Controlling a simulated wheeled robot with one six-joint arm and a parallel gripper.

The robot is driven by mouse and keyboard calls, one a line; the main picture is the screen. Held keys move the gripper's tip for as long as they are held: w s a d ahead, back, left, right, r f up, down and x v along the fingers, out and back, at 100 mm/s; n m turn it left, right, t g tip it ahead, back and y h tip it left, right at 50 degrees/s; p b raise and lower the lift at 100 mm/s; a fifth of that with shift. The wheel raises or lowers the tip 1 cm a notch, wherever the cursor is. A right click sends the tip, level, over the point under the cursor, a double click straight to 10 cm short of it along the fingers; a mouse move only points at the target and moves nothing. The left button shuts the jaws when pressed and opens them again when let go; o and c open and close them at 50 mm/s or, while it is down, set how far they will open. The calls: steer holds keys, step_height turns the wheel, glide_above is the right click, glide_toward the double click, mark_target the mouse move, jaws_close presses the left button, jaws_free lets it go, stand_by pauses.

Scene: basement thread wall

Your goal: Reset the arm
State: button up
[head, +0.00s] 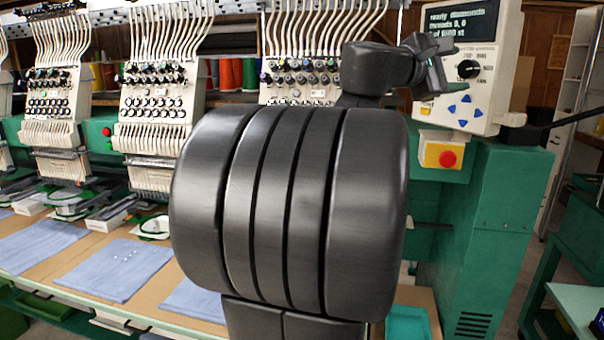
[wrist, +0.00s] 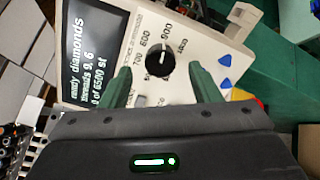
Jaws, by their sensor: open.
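My gripper shows in the head view (head: 438,68), raised at the upper right, in front of the cream control panel (head: 488,60). In the wrist view my gripper (wrist: 158,68) is open, with its two green fingers apart and nothing held between them. The black speed knob (wrist: 160,60) appears between the fingers. The knob also shows in the head view (head: 468,69), just right of my gripper. I cannot tell whether a finger touches the panel. My dark arm fills the middle of the head view and hides part of the machine behind it.
Embroidery heads (head: 160,80) line the left and back. Blue cloths (head: 118,268) lie on the tan table (head: 75,285). A red stop button (head: 447,159) on a yellow box sits below the panel. A green cabinet (head: 490,235) stands at right, with a dark bar beside it.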

mark_target(466, 67)
steer(key=b+v, duration=0.1)
steer(key=v, duration=1)
steer(key=p+x, duration=0.2)
steer(key=x, duration=1.1)
steer(key=shift+w+d, duration=0.1)
steer(key=shift+d, duration=0.25)
steer(key=shift+w+d+r+p, duration=0.15)
steer(key=shift+d+r+p, duration=0.1)
steer(key=shift+p, duration=0.2)
steer(key=n+p, duration=0.2)
steer(key=shift+a+n+p, duration=0.2)
steer(key=shift+n+p, duration=0.1)
steer(key=shift+n, duration=0.1)
steer(key=n+p, duration=0.4)
steer(key=p, duration=0.1)
steer(key=n+p, duration=0.4)
steer(key=p, duration=0.1)
steer(key=shift+p, duration=0.4)
steer(key=shift+f+b+v, duration=0.2)
steer(key=shift+b+v, duration=0.65)
steer(key=shift+v, duration=1.7)
